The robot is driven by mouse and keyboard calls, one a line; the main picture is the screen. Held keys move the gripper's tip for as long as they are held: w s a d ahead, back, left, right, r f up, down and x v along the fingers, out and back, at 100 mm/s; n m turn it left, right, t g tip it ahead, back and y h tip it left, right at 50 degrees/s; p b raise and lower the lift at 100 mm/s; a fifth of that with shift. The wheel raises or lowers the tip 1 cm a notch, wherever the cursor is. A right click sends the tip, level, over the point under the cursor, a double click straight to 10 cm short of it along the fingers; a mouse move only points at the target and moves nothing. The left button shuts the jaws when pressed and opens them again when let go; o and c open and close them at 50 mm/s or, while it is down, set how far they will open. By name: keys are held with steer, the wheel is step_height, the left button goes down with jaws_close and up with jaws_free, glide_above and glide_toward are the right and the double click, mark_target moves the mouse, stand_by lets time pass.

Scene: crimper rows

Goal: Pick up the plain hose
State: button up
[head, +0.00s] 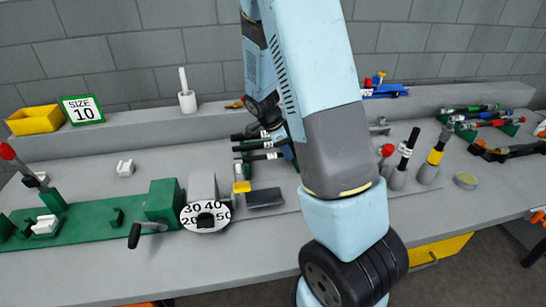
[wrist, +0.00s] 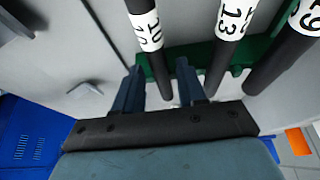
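In the wrist view, three black hoses without coloured bands lie side by side on a green rack (wrist: 262,52). White labels read 10 on the left hose (wrist: 161,70), 13 on the middle hose (wrist: 216,68) and apparently 19 on the right hose (wrist: 275,72). My gripper (wrist: 160,88) is open. Its two blue-grey fingers stand on either side of the end of the hose labelled 10, and I cannot tell whether they touch it. In the head view the black hoses (head: 256,157) show just left of my arm, which hides their right ends and the gripper's fingertips.
A sign (head: 82,109) reads SIZE 10 beside a yellow bin (head: 35,120). A green-based crimper (head: 165,202) with a numbered dial (head: 206,216) stands at the front. Hoses with green and red parts (head: 490,123) lie at right. Upright tools (head: 432,160) stand right of my arm.

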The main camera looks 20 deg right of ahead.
jaws_close()
stand_by(0.4)
